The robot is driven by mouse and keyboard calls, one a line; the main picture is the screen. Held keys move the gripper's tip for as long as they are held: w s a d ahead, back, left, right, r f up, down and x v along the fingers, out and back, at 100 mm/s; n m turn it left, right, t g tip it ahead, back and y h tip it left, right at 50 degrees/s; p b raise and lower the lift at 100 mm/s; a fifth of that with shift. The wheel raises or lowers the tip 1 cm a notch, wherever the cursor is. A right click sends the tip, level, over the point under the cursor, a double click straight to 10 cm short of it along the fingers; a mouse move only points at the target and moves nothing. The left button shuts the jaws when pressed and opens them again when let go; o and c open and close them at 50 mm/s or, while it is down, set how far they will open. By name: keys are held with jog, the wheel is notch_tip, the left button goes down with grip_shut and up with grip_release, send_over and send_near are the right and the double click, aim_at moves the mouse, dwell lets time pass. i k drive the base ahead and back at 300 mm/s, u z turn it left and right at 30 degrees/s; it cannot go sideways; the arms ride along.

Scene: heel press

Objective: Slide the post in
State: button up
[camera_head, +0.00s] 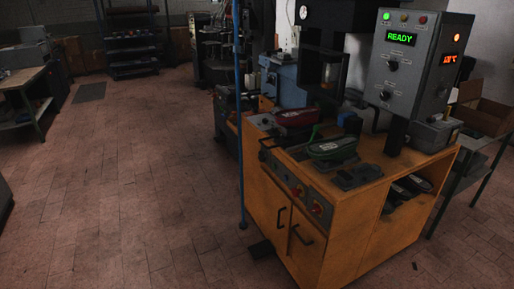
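The heel press stands at the right on an orange cabinet (265,190). A green shoe-shaped piece (333,149) lies on the front of its top, with a thin green part standing up at its left. A dark metal fixture (357,177) sits in front of it. A dark red shoe-shaped piece (296,117) lies farther back. The black press head (342,17) is above and behind. I cannot tell which part is the post. My gripper is not in view.
The grey control box (416,62) shows a green READY and a lit green lamp. A thin blue upright pole (240,120) stands at the cabinet's left. Dark pieces (408,188) fill the open side shelf. The brick floor (125,185) at left is largely clear.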

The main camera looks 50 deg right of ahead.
aim_at(290, 137)
jog(key=z, duration=0.15)
jog(key=i, duration=0.9)
jog(key=u, duration=0.1)
